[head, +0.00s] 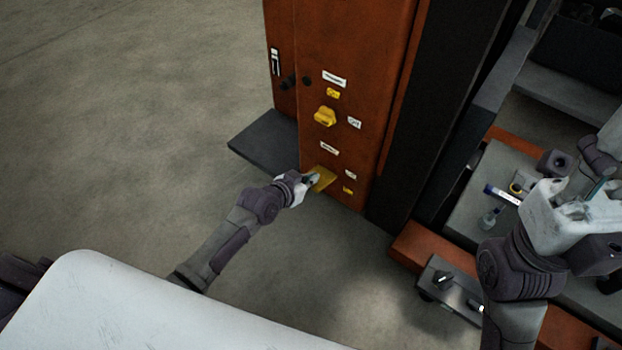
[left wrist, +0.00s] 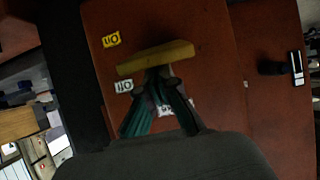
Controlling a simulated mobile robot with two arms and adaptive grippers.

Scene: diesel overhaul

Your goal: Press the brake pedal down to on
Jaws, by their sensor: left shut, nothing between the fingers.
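The brake pedal (head: 323,178) is a yellow plate low on the front of a red-brown cabinet (head: 345,120). My left gripper (head: 311,181) is shut and empty, with its tips at the pedal's left edge in the head view. In the left wrist view the pedal (left wrist: 156,57) is a yellow bar straight ahead of the closed fingertips (left wrist: 158,78). The tips touch it or are very close; I cannot tell which. Small labels sit beside the pedal, a yellow one (left wrist: 111,39) and a white one (left wrist: 123,86). My right gripper (head: 590,190) is at the right, its fingers unclear.
A yellow knob (head: 325,116) sits above the pedal on the cabinet. A dark plate (head: 265,142) juts out at the cabinet's left. A grey bench with small tools, including a blue-capped tube (head: 502,194), stands at the right. The floor at the left is clear.

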